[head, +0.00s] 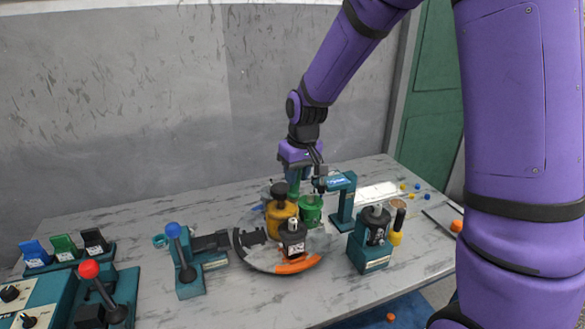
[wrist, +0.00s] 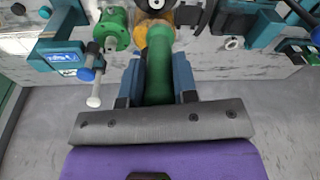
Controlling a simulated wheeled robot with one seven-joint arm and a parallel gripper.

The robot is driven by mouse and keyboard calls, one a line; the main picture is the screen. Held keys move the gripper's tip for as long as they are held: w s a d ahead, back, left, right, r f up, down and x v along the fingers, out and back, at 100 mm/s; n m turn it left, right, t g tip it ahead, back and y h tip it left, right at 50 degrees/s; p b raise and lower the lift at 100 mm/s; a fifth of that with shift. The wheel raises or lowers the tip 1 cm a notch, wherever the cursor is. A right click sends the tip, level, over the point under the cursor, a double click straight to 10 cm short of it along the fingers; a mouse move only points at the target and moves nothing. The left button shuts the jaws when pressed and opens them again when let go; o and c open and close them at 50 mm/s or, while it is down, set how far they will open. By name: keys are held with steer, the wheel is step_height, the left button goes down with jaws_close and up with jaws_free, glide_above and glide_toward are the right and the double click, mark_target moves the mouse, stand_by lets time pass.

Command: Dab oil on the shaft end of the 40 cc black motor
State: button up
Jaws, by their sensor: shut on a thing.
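My gripper (head: 294,184) is above the back of the round turntable (head: 262,262). It is shut on a long green thing (wrist: 159,72), which points away from the wrist between the fingers; its far end is partly hidden. One black motor (head: 292,240) with a pale label and upright metal shaft end stands at the turntable's front. Another black motor (head: 377,228) sits upright in a teal stand (head: 370,258) to the right. The labels are too small to read, so I cannot tell which is 40 cc. My gripper is apart from both.
A yellow motor (head: 280,220) and green motor (head: 311,211) stand on the turntable near my gripper. A teal bracket (head: 343,196) rises just right of it. Blue (head: 173,230) and red (head: 89,270) ball-topped levers stand at left. A black-and-yellow tool (head: 397,234) is beside the right stand.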

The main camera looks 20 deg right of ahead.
mark_target(297, 195)
steer(key=shift+f, duration=2.9)
steer(key=shift+f, duration=0.6)
steer(key=shift+r, duration=0.1)
steer(key=shift+r, duration=3.45)
